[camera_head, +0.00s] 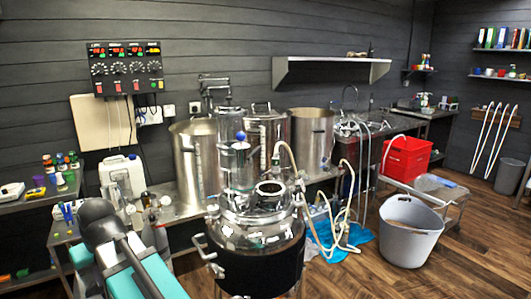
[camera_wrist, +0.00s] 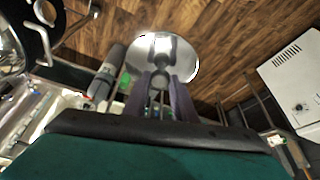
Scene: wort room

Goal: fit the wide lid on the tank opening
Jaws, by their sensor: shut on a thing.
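The wide lid (camera_wrist: 160,52) is a round, shiny metal disc in the wrist view. My gripper (camera_wrist: 164,86) is shut on the handle at the lid's middle and holds it over the wood floor. In the head view the tank (camera_head: 250,233) is steel with a domed top and a dark band, at bottom centre. Its round opening (camera_head: 270,188) is on top, among pipes and fittings. My arm is at the lower left of the head view; the gripper and lid cannot be made out there. A shiny curved metal part is at the wrist view's left edge.
Tall steel pots (camera_head: 195,160) stand behind the tank, with pale hoses (camera_head: 345,195) to its right. A grey bucket (camera_head: 408,230) stands on the floor at right. A bench with bottles (camera_head: 148,200) is behind my arm. A white box (camera_wrist: 292,82) shows at the wrist view's right.

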